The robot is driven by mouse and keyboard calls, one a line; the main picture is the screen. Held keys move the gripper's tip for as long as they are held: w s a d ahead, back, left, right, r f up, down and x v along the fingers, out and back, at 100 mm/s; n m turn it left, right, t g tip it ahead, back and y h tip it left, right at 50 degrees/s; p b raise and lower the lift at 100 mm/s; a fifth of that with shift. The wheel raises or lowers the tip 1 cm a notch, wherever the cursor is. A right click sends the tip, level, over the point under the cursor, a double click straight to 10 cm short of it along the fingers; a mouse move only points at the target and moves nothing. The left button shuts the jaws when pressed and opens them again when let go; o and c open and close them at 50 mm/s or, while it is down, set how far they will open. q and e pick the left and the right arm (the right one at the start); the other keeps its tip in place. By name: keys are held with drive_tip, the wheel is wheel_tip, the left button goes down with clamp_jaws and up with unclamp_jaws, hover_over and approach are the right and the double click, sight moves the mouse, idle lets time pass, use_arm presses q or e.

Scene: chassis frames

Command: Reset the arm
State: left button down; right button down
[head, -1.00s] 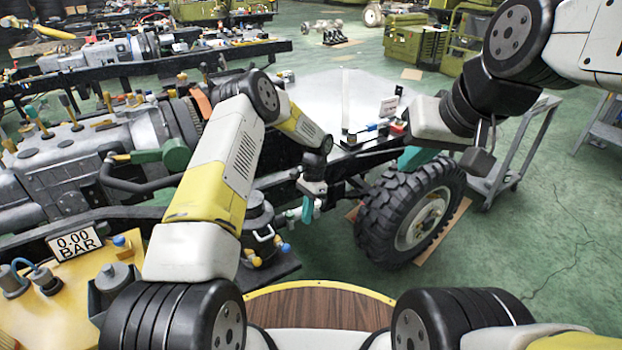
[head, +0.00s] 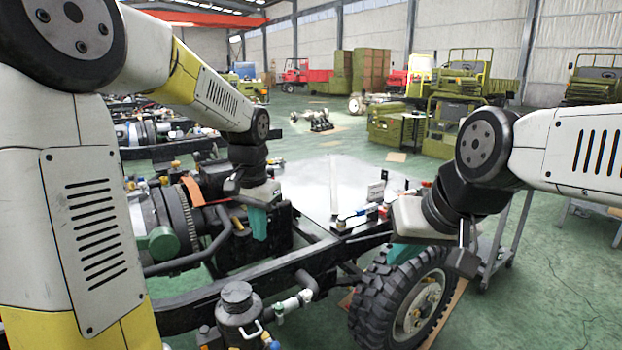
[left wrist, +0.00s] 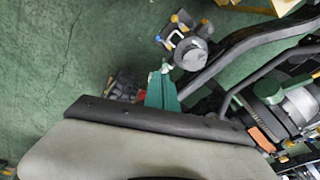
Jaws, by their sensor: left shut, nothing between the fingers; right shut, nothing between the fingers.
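My left arm is raised, and its gripper (head: 257,224) hangs with its teal fingers pointing down over the dark chassis frame (head: 290,268). The fingers are shut and empty. In the left wrist view the left gripper (left wrist: 161,90) shows as a closed teal wedge, with floor and engine parts below it. My right gripper (head: 402,254) also points down, shut and empty, near the top of the large black tire (head: 378,305). The wrist above it partly hides its fingers.
A flat silver plate (head: 305,185) with a small sign and small parts lies on the chassis. An engine (head: 165,215) stands at left, and a grey cart (head: 505,240) is at right. Green vehicles (head: 455,100) stand farther back. Green floor (head: 570,270) is open at right.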

use_arm(q)
drive_tip(key=s+a+r+n+t+h, duration=0.1)
drive_tip(key=s+r+n+t, duration=0.1)
drive_tip(key=s, duration=0.7)
drive_tip(key=s+a+r+n+t+h, duration=0.1)
drive_tip(key=s+r+n+t, duration=0.1)
drive_tip(key=s, duration=0.7)
wheel_tip(320, 180, up, 2)
drive_tip(key=shift+s+a+r+n, duration=0.15)
drive_tip(key=shift+s+a+n, duration=0.1)
drive_tip(key=shift+n, duration=0.25)
